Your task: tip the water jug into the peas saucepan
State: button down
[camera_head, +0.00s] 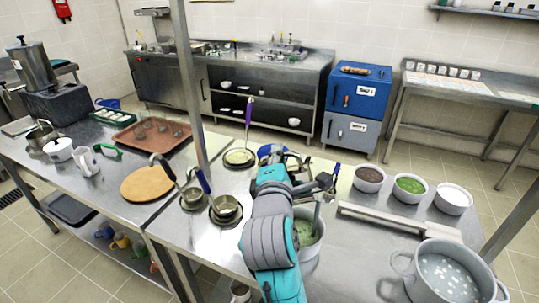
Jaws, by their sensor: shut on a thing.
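My gripper (324,184) is at the end of my teal and grey arm, over the middle of the steel counter. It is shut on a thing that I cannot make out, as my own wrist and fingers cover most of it. A white jug (87,162) stands upright on the left counter, well apart from my gripper; I cannot tell if it is the water jug. Two small saucepans (226,209) (192,197) with long handles stand left of my arm. A pan (239,157) with a purple handle stands behind them. I cannot tell which saucepan has the peas.
A tall pot (308,239) with green contents and a ladle stands beside my arm. A large grey pot (440,276) is at the front right. Several bowls (454,200) line the right back. A round wooden board (147,184) and a brown tray (150,136) lie left.

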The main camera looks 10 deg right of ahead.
aim_at(295, 157)
jog(key=shift+s+d+f+m, duration=0.15)
jog(key=shift+s+d+m, duration=0.05)
jog(key=shift+d+m, duration=0.35)
jog(key=shift+s+d+f+m, duration=0.15)
jog(key=shift+d+m, duration=0.3)
jog(key=shift+d, duration=0.15)
jog(key=shift+s+d+f+m, duration=0.15)
jog(key=shift+s+d+m, duration=0.05)
jog(key=shift+d+m, duration=0.35)
jog(key=s+d+m, duration=0.2)
jog(key=d+m, duration=0.4)
jog(key=d, duration=0.2)
jog(key=shift+s+r, duration=0.25)
jog(key=shift+r, duration=0.15)
jog(key=shift+d, duration=0.1)
dwell(1.5)
